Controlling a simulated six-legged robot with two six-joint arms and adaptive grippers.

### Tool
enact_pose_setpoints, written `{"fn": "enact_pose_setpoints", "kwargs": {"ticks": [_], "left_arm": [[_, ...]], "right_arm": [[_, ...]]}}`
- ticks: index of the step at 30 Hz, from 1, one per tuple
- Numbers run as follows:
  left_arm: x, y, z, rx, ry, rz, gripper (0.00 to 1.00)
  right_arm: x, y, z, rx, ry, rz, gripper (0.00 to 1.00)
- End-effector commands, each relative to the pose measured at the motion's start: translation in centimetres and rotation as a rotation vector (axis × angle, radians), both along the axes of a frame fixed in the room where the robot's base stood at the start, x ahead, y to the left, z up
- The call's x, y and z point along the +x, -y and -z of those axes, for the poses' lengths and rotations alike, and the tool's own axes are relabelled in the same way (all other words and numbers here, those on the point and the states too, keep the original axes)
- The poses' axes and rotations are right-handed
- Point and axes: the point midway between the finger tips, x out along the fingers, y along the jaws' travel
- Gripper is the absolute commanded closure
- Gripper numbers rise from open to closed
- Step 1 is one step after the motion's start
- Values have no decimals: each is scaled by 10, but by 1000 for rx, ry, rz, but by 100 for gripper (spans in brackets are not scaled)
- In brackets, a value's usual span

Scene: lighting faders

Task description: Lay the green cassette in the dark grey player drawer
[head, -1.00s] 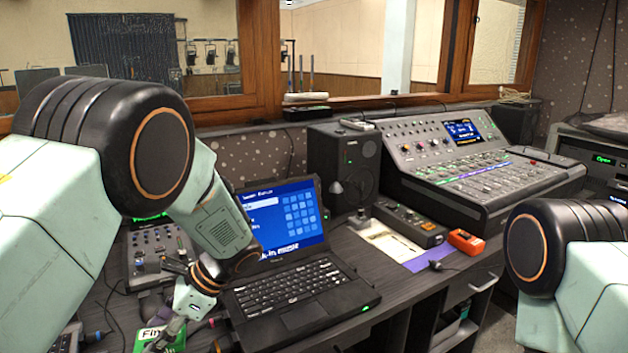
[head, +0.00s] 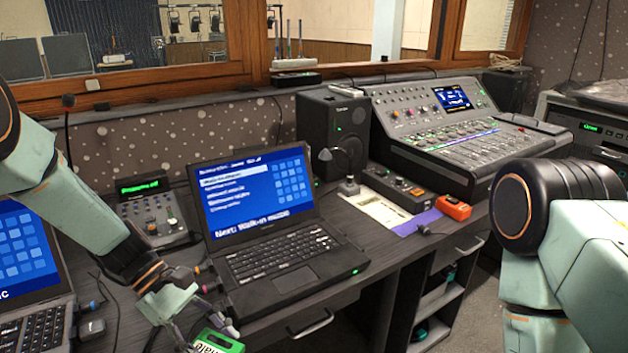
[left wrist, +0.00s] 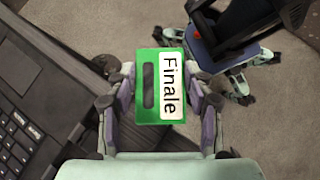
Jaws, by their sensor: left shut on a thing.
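The green cassette (head: 218,343), with a white label, is at the bottom edge of the head view, in front of the middle laptop. In the left wrist view the cassette (left wrist: 148,86) shows whole, its label reading "Finale". My left gripper (head: 200,338) is shut on it; in the left wrist view its fingers (left wrist: 160,105) hold the two sides. A dark player unit (head: 600,140) with a small green display stands at the far right; I cannot make out a drawer on it. My right arm shows at the right, but its gripper is out of view.
The middle laptop (head: 280,250) stands open on the dark desk, with another laptop (head: 30,290) at the left. A mixing console (head: 450,140), a speaker (head: 335,135) and an orange box (head: 454,207) stand to the right. Floor (head: 470,325) shows beyond the desk's front edge.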

Motion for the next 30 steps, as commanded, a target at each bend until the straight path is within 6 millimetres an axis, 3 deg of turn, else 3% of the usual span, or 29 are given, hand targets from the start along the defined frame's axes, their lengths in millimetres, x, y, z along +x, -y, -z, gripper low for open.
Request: {"fn": "enact_pose_setpoints", "kwargs": {"ticks": [6, 13, 30], "left_arm": [[-4, -8, -12, -8, -4, -390, 85], [-14, -14, -22, -7, -7, -727, 85], [-26, -11, -45, 0, 2, -984, 85]], "right_arm": [[0, 0, 0, 0, 0, 0, 100], [0, 0, 0, 0, 0, 0, 100], [0, 0, 0, 0, 0, 0, 100]]}}
